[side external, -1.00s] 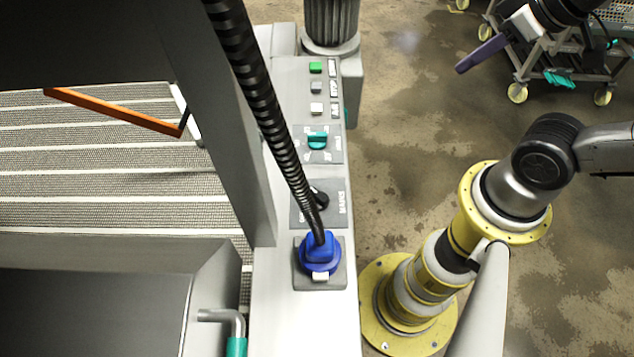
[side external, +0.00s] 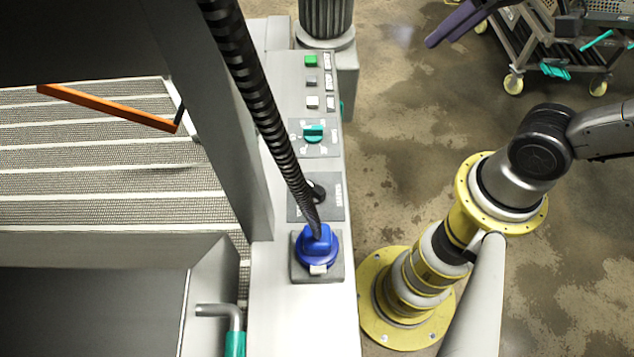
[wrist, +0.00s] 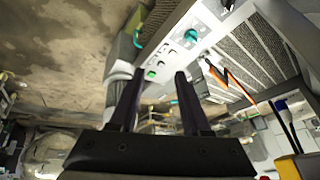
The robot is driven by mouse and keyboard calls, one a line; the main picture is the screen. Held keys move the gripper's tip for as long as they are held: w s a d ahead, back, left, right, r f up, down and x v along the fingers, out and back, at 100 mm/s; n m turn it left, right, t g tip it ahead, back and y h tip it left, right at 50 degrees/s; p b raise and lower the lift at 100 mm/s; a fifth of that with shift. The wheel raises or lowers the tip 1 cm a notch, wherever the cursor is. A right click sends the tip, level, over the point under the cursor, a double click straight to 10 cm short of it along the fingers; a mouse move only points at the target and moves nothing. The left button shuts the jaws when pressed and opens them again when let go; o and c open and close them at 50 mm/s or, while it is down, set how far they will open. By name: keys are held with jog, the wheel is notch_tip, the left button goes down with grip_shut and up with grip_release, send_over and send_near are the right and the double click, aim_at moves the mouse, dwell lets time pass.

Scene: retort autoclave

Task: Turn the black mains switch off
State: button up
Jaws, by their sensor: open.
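The black mains switch (side external: 316,193) sits on a grey plate on the narrow control panel, between the teal knob and the blue plug. The black corrugated cable partly hides it, so its exact setting cannot be told. My gripper shows at the upper right of the side view as a dark purple finger (side external: 462,22), well away from the switch. In the wrist view my gripper (wrist: 156,76) has its two dark fingers apart with nothing between them.
A blue plug (side external: 316,246) with the corrugated cable (side external: 262,100) stands just below the switch. A teal knob (side external: 314,132) and a green button (side external: 310,61) lie farther up the panel. A cart (side external: 545,60) stands at the upper right.

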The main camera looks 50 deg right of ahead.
jog(key=w+a+g, duration=0.2)
jog(key=w+a, duration=0.3)
jog(key=n+g, duration=0.3)
jog(key=g, duration=0.1)
send_over(317, 189)
notch_tip(317, 189, down, 12)
notch_tip(317, 189, down, 13)
jog(key=shift+r, duration=0.2)
grip_shut()
